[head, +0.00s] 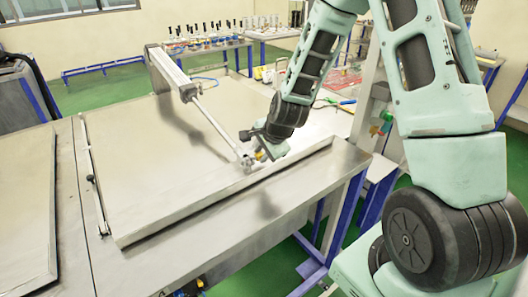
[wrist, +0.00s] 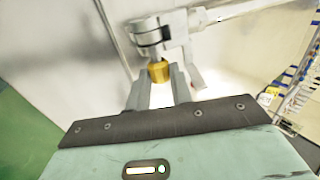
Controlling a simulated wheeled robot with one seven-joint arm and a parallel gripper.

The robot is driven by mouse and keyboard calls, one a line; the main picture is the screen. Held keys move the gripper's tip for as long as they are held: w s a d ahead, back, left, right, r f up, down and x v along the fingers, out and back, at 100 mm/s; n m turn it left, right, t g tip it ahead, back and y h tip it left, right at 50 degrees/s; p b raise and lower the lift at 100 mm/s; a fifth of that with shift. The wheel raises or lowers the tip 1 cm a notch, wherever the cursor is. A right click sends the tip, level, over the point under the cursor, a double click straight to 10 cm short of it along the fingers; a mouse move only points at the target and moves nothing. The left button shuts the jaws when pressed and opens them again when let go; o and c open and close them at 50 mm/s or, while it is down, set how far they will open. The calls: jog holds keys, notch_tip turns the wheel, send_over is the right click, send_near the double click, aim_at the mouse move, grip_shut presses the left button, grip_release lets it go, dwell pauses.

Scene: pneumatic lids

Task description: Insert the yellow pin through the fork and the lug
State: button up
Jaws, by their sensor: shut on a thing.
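The yellow pin (wrist: 159,71) is held between the fingertips of my gripper (wrist: 160,84) in the wrist view. Its yellow head is right against or just short of the grey fork (wrist: 148,36); its shank is hidden, so I cannot tell how far it is in. In the head view the fork (head: 244,158) sits at the end of the cylinder rod, low over the metal lid. My gripper (head: 265,148) is beside it on the right, with a bit of yellow pin (head: 261,156) showing. The lug is not clearly distinguishable from the fork.
A pneumatic cylinder (head: 172,72) slopes down to the fork over the large metal lid (head: 130,140). The lid has a raised front edge (head: 230,192). Another lid (head: 25,215) lies to the left. A bench with bottles (head: 205,45) stands behind.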

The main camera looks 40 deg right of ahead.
jog(key=shift+a, duration=0.55)
jog(key=o, duration=1)
jog(key=b+v, duration=0.1)
jog(key=v, duration=1.6)
jog(key=shift+r, duration=0.25)
jog(key=shift+s, duration=0.1)
jog(key=s+a+f+n+g+y+b, duration=0.1)
jog(key=s+a+f+n+g, duration=0.1)
jog(key=s+a+n, duration=0.35)
jog(key=s+a+f+n+g+y, duration=0.1)
jog(key=s+a+n, duration=0.2)
jog(key=a+n, duration=0.55)
jog(key=s+a+f+n+g+h, duration=0.1)
jog(key=s+a+f+n+g, duration=0.1)
jog(key=s+a+n, duration=0.6)
jog(key=s+n+g, duration=0.1)
jog(key=s+n, duration=0.2)
jog(key=s, duration=0.1)
jog(key=shift+s+h+b, duration=0.15)
jog(key=shift+h+b, duration=0.15)
jog(key=shift+b, duration=0.1)
